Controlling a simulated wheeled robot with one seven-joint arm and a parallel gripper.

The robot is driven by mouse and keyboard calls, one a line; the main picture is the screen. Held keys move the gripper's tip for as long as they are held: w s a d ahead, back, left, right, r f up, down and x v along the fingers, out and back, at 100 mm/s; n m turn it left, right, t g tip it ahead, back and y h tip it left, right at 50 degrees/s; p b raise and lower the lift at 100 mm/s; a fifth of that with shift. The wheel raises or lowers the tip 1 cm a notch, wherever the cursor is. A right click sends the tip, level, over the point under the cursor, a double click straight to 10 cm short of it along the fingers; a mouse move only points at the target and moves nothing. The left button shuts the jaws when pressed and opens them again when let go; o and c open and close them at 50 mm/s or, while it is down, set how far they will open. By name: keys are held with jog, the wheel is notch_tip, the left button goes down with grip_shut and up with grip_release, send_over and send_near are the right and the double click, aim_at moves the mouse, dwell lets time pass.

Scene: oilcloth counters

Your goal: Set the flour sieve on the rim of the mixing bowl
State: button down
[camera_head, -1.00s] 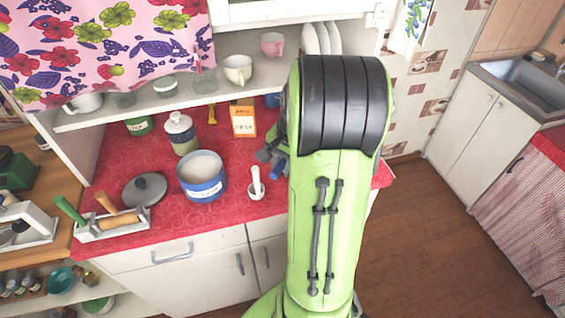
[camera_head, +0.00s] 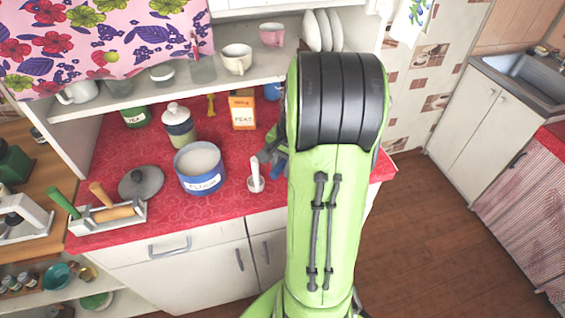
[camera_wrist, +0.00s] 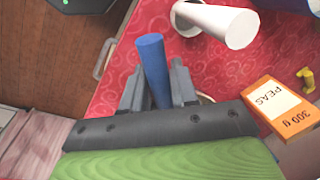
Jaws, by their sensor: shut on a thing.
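My gripper (camera_wrist: 158,92) is shut on a blue cylindrical handle (camera_wrist: 151,62) in the wrist view. The handle stands up between the two grey fingers, and I take it to be the flour sieve's. The sieve's lower part is hidden behind the fingers and wrist. A small pale curved edge (camera_wrist: 206,98) shows just right of the fingers; I cannot tell whether it belongs to the sieve or the bowl. In the head view my gripper (camera_head: 272,153) is mostly hidden behind my green arm, over the counter's right part. I cannot make out the mixing bowl in either view.
A white mortar with a pestle (camera_head: 255,170) stands just left of my gripper; its pestle (camera_wrist: 225,22) shows close by in the wrist view. An orange peas box (camera_head: 242,112) stands behind. The blue flour pot (camera_head: 203,180) and a grey lid (camera_head: 141,182) are further left.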

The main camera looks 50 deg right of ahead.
jog(key=c, duration=0.8)
grip_release()
jog(key=s+r+p, duration=0.1)
jog(key=r, duration=0.4)
jog(key=s+r+p, duration=0.1)
jog(key=r+p, duration=0.1)
jog(key=r, duration=0.3)
jog(key=s+r+p, duration=0.1)
jog(key=r, duration=0.4)
jog(key=shift+d+r, duration=0.3)
jog(key=shift+d, duration=0.05)
